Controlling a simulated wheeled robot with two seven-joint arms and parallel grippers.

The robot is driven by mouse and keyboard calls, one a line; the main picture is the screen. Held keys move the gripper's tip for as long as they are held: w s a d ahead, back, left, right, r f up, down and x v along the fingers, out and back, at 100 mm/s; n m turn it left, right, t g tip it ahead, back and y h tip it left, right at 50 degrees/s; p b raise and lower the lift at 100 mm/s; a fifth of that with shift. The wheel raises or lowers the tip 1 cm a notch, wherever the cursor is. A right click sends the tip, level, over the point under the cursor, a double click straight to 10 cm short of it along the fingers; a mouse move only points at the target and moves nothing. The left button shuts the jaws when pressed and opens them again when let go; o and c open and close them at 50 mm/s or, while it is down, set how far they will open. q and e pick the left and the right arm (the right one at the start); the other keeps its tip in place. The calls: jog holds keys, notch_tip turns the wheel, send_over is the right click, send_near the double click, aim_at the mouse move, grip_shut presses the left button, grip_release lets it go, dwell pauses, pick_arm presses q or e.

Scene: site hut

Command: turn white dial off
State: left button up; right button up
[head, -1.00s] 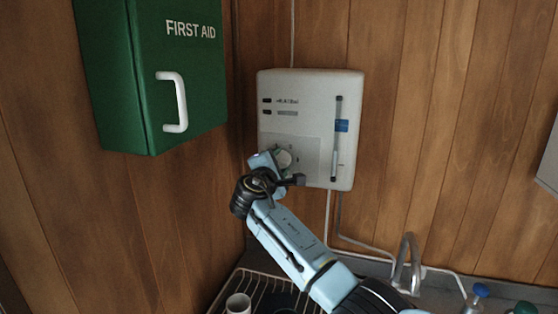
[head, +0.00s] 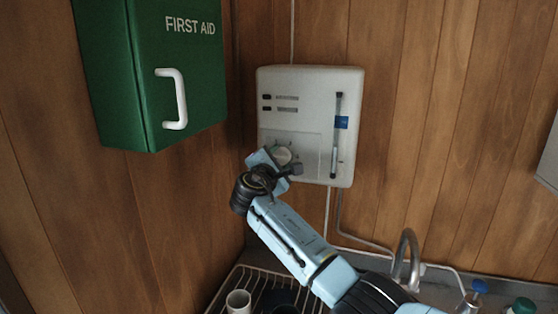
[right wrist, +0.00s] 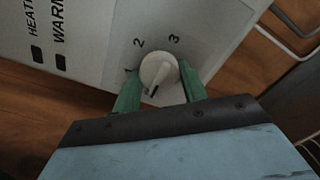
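The white dial (head: 283,154) sits low on the left of the white wall unit (head: 309,122). In the right wrist view it is a round knob (right wrist: 159,72) with a raised bar and a dark pointer mark aimed down toward my gripper. The numerals 2 and 3 are printed beyond it. My right gripper (head: 275,160) is at the dial. In the right wrist view its green fingers (right wrist: 161,88) are spread, one on each side of the dial, with the raised bar between them. I cannot tell whether they touch the knob's rim. My left gripper is not in view.
A green first aid box (head: 175,85) with a white handle hangs to the left. Below are a wire rack (head: 232,287) with a white cup (head: 238,302), and a tap (head: 407,255). A slider with a blue tab (head: 341,122) is on the unit's right.

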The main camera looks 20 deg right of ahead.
jog(key=o, duration=0.4)
jog(key=shift+b+v, duration=1.5)
jog(key=shift+v, duration=5.2)
